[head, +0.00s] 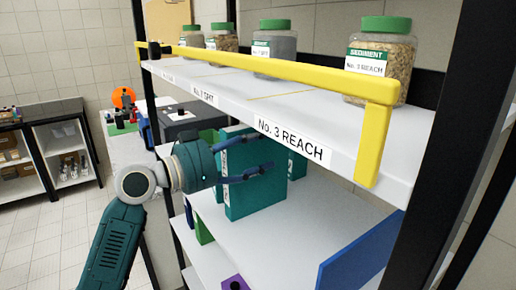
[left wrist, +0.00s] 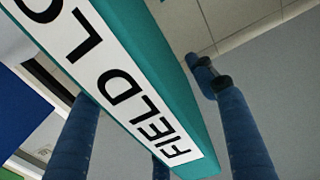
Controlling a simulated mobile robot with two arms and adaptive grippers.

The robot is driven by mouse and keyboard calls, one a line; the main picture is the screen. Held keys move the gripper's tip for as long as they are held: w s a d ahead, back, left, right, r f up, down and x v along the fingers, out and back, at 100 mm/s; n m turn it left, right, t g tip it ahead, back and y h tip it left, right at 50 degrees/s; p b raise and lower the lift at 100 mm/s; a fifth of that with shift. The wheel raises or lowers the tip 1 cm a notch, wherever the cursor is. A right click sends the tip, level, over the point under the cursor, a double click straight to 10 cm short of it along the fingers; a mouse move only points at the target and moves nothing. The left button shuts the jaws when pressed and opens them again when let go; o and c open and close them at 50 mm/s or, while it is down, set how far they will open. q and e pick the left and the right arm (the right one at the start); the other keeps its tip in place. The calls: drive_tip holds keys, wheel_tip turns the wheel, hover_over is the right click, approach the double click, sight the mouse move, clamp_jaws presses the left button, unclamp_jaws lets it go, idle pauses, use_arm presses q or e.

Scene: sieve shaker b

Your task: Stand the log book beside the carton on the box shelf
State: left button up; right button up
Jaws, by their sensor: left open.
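The log book (head: 252,195) is a thick teal volume standing upright on the shelf under the jar ledge. In the left wrist view its white spine label, reading "FIELD LO" as far as it shows (left wrist: 125,85), runs slantwise across the picture. My left gripper (head: 268,153) is open at the book, with its blue fingers reaching along it. In the left wrist view the fingers show on either side of the book, with a visible gap on the right. Another teal piece (head: 297,165) with a pale label shows just behind it; I cannot tell whether it is the carton. My right gripper is out of view.
Above is a white ledge (head: 230,88) with a yellow rail (head: 290,74) and several green-lidded jars. A blue panel (head: 362,255) stands at the shelf's front right. A green piece (head: 203,229) is at the left. White shelf surface (head: 320,212) is bare right of the book.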

sight(226, 157)
use_arm(q)
drive_tip(key=b+v, duration=0.4)
drive_tip(key=v, duration=0.7)
drive_tip(key=shift+f+b, duration=0.1)
drive_tip(key=shift+b, duration=0.3)
drive_tip(key=shift+s+a, duration=0.3)
drive_tip(key=shift+a, duration=0.1)
